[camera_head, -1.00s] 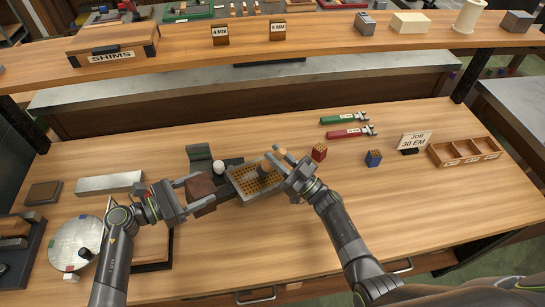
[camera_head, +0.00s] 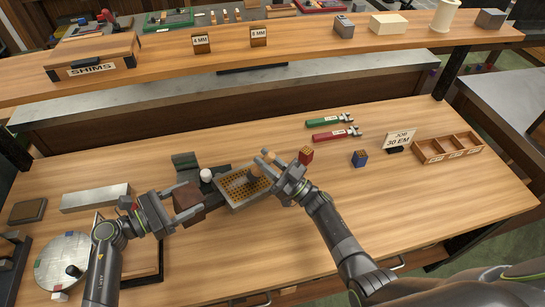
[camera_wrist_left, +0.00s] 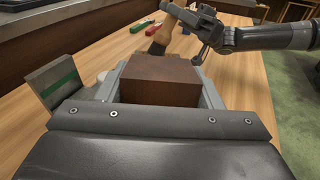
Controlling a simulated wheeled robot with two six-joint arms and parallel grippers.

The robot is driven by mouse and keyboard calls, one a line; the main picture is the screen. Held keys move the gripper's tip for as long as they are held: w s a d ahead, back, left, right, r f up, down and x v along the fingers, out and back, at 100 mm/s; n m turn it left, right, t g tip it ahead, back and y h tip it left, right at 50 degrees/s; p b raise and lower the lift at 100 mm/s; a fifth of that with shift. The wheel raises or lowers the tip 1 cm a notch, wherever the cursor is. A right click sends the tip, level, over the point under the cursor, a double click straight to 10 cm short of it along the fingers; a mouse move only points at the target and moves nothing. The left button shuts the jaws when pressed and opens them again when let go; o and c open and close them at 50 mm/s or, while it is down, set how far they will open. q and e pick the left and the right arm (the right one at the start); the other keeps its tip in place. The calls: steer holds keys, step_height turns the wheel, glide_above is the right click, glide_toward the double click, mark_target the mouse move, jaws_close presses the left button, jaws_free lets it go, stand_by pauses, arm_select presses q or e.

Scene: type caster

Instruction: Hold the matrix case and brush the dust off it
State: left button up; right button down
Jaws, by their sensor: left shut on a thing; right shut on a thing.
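The matrix case (camera_head: 262,198) is a grey tray-like frame with a perforated brass-coloured grid, in the middle of the bench. My left gripper (camera_head: 192,200) is shut on a brown block (camera_head: 188,196) at the case's left end; the block also fills the jaws in the left wrist view (camera_wrist_left: 160,82). Whether block and case are joined is unclear. My right gripper (camera_head: 275,166) is shut on a wooden-handled brush (camera_head: 254,172), its head over the case's grid. Whether the bristles touch is unclear. The brush also shows in the left wrist view (camera_wrist_left: 161,37).
A dark green-grey stand (camera_head: 186,162) and a white knob (camera_head: 206,175) are close behind the case. Red (camera_head: 306,155) and blue (camera_head: 359,158) blocks stand to the right. A round plate (camera_head: 66,258) lies front left. The front right bench is clear.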

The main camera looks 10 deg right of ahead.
steer(key=s+a+r, duration=0.1)
steer(key=s+a, duration=0.3)
steer(key=a, duration=0.4)
steer(key=shift+r, duration=0.4)
stand_by(0.5)
step_height(320, 180, up, 6)
steer(key=d, duration=0.1)
stand_by(0.5)
steer(key=shift+w, duration=0.1)
steer(key=r, duration=0.2)
steer(key=shift+d+r, duration=0.35)
steer(key=shift+r, duration=0.05)
steer(key=shift+w, duration=0.1)
stand_by(0.4)
